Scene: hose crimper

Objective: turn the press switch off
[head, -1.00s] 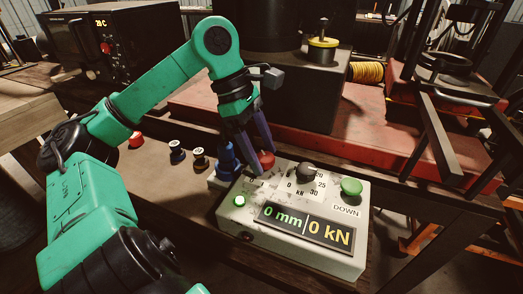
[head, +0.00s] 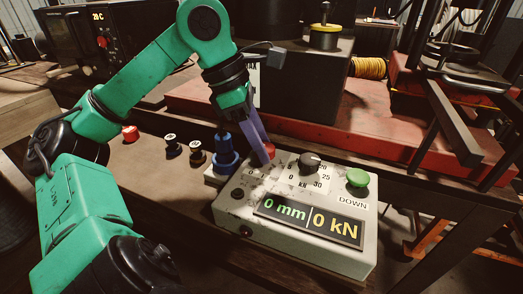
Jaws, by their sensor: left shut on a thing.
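The press control box (head: 300,225) is white and worn, with a lit "0 mm 0 kN" display (head: 307,221). A dark round lamp (head: 237,194) sits at its left. My left gripper (head: 265,161) reaches down to the box's upper left corner. Its purple fingers are close together, shut on the press switch, which they hide. The red button (head: 269,150) is partly hidden behind the fingers. A black dial (head: 310,160) and a green DOWN button (head: 357,178) are to the right. My right gripper is not in view.
Blue (head: 222,153), black and red round pieces stand on the bench left of the box. The press's red base (head: 340,140) runs behind it. A yellow hose coil (head: 368,68) lies farther back. The bench edge is close in front of the box.

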